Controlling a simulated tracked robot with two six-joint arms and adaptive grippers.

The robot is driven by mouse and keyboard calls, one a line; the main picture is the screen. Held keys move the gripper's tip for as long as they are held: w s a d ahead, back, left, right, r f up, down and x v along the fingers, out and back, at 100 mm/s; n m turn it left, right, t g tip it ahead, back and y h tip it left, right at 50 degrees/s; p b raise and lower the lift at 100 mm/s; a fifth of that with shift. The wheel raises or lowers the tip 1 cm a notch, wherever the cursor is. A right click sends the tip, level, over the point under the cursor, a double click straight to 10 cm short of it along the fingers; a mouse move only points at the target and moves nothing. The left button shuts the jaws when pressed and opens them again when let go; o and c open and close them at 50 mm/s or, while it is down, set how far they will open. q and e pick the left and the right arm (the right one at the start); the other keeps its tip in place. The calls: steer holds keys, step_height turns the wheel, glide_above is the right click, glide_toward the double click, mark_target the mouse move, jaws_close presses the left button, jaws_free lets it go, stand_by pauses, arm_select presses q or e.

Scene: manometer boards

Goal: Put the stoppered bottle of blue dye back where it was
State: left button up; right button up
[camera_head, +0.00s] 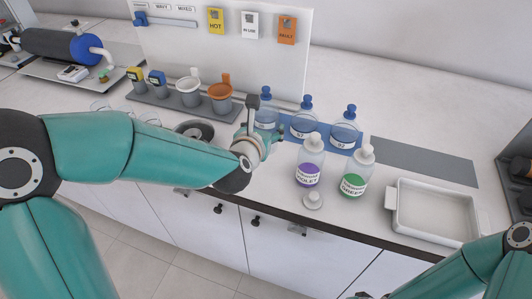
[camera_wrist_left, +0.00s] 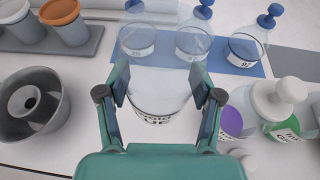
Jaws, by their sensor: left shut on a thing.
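My left gripper (camera_head: 257,122) is over the counter near the blue mat. In the left wrist view the fingers (camera_wrist_left: 163,100) are closed around a clear bottle (camera_wrist_left: 160,98) with a white, partly hidden label. I see no blue colour in it and cannot make out a stopper on it. In the head view it is mostly hidden by the gripper. A violet-labelled bottle (camera_head: 308,163) and a green-labelled bottle (camera_head: 355,174), both with white stoppers, stand to its right. A small white piece, like a loose stopper (camera_head: 313,201), is on the counter in front of them. My right gripper is out of view.
Three clear bottles with blue stoppers (camera_head: 344,132) stand on the blue mat (camera_head: 365,146) behind. A grey strip (camera_head: 430,163) and white tray (camera_head: 437,213) are to the right. A dark round dish (camera_wrist_left: 35,105) and a rack with cups (camera_head: 190,91) are to the left.

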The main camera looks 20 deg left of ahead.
arm_select(q)
step_height(320, 180, down, 8)
steer(key=shift+r, duration=0.15)
stand_by(0.3)
steer(key=shift+s, duration=0.1)
steer(key=o, duration=1.3)
steer(key=shift+o, duration=0.2)
